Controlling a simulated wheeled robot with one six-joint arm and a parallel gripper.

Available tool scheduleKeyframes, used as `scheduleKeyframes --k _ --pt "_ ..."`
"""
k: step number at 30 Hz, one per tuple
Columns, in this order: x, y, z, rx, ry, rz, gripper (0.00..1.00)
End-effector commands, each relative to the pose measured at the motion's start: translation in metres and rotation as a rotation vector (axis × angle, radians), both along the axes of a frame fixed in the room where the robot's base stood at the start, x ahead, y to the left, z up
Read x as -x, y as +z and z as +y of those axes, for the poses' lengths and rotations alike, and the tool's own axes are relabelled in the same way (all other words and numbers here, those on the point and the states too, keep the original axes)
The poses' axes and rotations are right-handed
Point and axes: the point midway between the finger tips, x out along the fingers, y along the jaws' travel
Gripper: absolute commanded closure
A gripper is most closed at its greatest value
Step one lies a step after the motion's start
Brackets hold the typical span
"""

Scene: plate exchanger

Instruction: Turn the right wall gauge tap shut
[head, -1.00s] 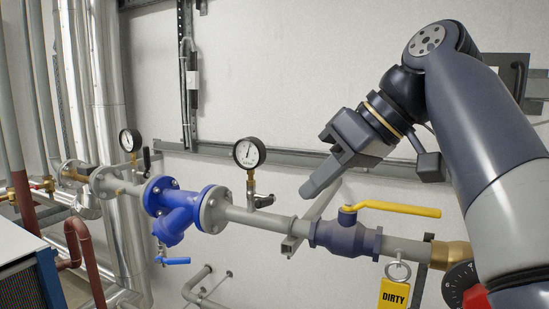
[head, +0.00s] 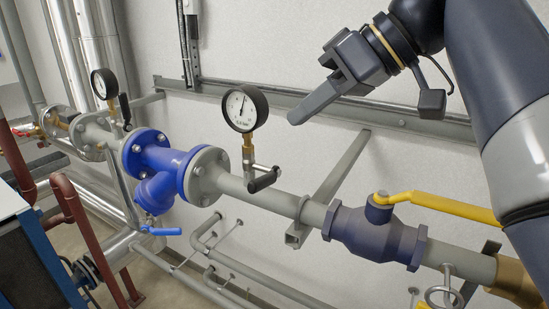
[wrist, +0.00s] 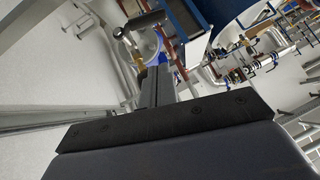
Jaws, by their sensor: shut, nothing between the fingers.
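The right wall gauge (head: 245,108) has a white dial and black rim. It stands on a brass stem above the grey pipe. Its tap has a black handle (head: 264,180) low on the stem, angled out sideways. My gripper (head: 294,117) is shut and empty, its fingers pointing left and down. In the head view it appears right of the gauge and above the handle, apart from both. In the wrist view, my gripper (wrist: 157,72) points up the picture, and a black handle (wrist: 143,20) shows beyond the fingertips. I cannot tell the exact depth gap.
A left gauge (head: 104,84) with its own black handle stands farther along the pipe. A blue strainer (head: 160,172) sits between the gauges. A ball valve with a yellow lever (head: 440,207) is at right. A wall rail (head: 400,118) runs behind my gripper.

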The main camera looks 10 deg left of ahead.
Motion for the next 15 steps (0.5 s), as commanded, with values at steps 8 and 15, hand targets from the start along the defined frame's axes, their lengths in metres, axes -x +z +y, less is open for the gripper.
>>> scheduleKeyframes --k 8,15 --pt "-0.005 -0.042 0.045 0.002 0.005 0.004 1.00" --pt "0.000 -0.067 0.044 0.001 -0.001 0.002 1.00"
